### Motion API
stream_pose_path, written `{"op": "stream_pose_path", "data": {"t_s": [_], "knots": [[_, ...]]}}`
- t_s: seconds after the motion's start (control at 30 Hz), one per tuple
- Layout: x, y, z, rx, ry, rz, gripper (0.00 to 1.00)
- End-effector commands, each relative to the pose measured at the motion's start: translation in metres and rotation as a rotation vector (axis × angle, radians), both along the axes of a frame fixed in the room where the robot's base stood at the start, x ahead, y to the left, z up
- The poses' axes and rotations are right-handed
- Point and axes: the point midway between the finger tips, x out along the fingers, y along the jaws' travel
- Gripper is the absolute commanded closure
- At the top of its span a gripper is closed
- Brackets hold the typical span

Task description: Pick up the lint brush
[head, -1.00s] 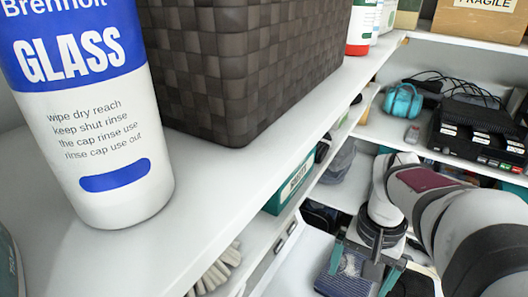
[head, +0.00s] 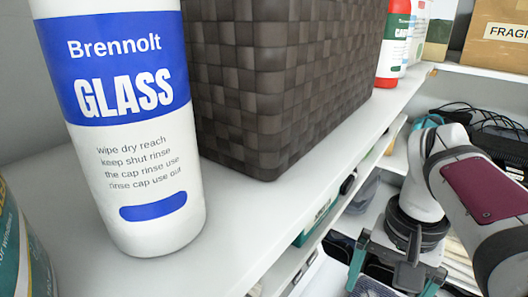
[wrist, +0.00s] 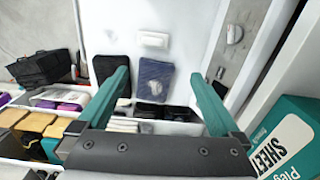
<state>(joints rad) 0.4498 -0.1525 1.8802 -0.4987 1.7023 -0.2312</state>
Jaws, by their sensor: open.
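I cannot make out a lint brush for certain in either view. In the wrist view a dark blue folded item (wrist: 157,71) with a small pale patch on it lies beyond my gripper, between the fingertips in the picture. A small white object (wrist: 152,39) lies farther up on the same pale surface. My gripper (wrist: 160,77) has its two teal fingers spread apart with nothing between them. In the head view my gripper (head: 396,277) hangs at the lower right, beside the shelving, and partly hides what lies below.
A Brennolt glass cleaner bottle (head: 130,150) and a dark woven basket (head: 270,80) stand on the near shelf (head: 230,240). A teal and white box (wrist: 285,140) is at right in the wrist view. A black bag (wrist: 40,68) and filled bins (wrist: 75,90) are at left.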

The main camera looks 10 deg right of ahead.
Motion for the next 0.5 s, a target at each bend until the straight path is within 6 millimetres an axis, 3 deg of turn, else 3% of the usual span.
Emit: {"op": "stream_pose_path", "data": {"t_s": [0.1,0.2,0.33,0.5], "knots": [[-0.037,0.075,-0.038,0.058,-0.006,0.132,0.0],[-0.076,0.12,-0.072,0.104,-0.005,0.211,0.0],[-0.108,0.143,-0.1,0.137,0.0,0.256,0.03],[-0.112,0.146,-0.104,0.141,0.002,0.258,0.03]]}}
